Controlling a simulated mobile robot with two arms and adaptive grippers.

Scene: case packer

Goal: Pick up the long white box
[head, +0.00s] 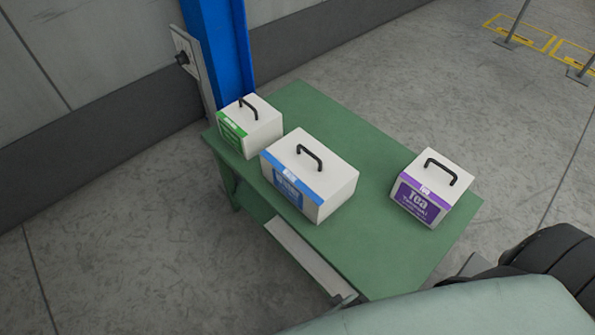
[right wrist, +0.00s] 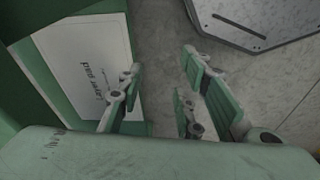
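The long white box (head: 311,174) has a blue label band and a black handle on top. It stands upright in the middle of the green table (head: 390,265), wider than the two boxes beside it. No gripper touches it in the head view. My right gripper (right wrist: 160,75) shows in the right wrist view with its green-padded fingers spread apart and nothing between them. The long box cannot be made out in that view. My left gripper is in neither view.
A white box with a green label (head: 250,126) stands close behind the long box, to its left. A purple-labelled Tea box (head: 435,189) stands apart at the right. A blue post (head: 220,50) rises behind the table. A white printed panel (right wrist: 85,60) is beside my right gripper.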

